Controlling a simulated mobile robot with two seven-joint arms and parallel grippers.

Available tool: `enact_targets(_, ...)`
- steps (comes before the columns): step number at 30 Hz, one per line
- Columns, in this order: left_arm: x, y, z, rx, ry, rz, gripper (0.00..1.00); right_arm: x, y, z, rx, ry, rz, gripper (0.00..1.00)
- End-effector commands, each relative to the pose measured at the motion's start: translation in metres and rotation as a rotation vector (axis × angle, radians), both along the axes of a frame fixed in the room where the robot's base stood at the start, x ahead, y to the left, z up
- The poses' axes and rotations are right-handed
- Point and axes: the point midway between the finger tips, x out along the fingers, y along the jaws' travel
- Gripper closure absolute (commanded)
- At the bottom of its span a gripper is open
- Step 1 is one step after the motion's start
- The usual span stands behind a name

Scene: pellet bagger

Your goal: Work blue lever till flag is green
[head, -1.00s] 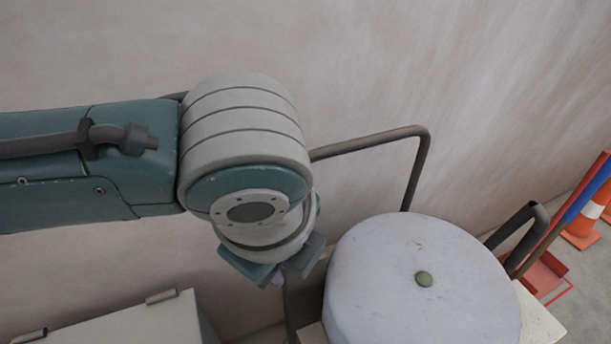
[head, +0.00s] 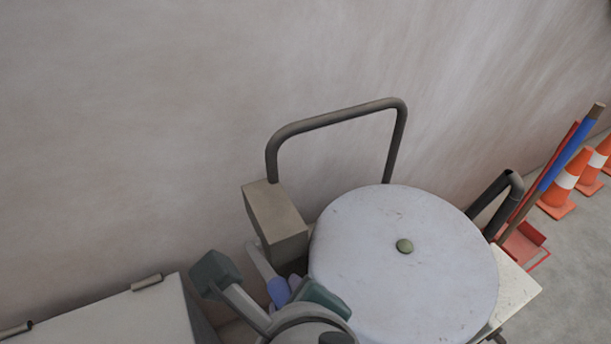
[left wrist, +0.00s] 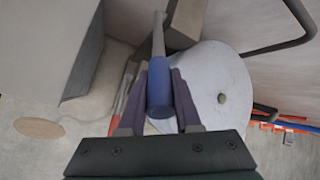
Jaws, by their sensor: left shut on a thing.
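The blue lever's grip (head: 278,291) shows at the lower middle of the head view, its grey shaft running up toward a brown box. In the left wrist view the blue grip (left wrist: 158,85) stands between my fingers, and its grey shaft runs up toward the box. My left gripper (head: 270,288) is shut on the grip, with a finger on each side (left wrist: 158,100). My arm hides part of the lever in the head view. I see no flag in either view. My right gripper is not in view.
A brown box (head: 277,220) stands beside the round pale drum lid (head: 404,285) with its green knob (head: 404,246). A bent dark pipe (head: 335,121) rises behind. A pale cabinet (head: 110,318) is at lower left. Orange cones (head: 565,182) stand at right.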

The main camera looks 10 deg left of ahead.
Motion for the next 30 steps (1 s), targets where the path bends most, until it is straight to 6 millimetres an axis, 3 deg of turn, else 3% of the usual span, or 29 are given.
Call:
enact_targets(5, -0.001, 0.000, -0.001, -0.002, 0.005, 0.000, 1.00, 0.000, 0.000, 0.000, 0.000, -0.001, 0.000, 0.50)
enact_targets(6, 0.000, 0.000, -0.001, -0.002, 0.005, 0.000, 0.63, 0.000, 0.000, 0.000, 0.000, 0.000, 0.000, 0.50)
enact_targets(13, 0.000, 0.000, -0.001, -0.001, 0.004, 0.001, 0.38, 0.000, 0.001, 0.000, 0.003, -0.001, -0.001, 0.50)
enact_targets(23, -0.004, -0.002, 0.005, -0.002, 0.004, -0.001, 0.38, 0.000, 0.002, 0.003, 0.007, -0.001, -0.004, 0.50)
enact_targets(30, -0.031, -0.012, 0.041, -0.006, 0.005, -0.002, 0.38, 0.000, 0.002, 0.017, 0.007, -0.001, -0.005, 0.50)
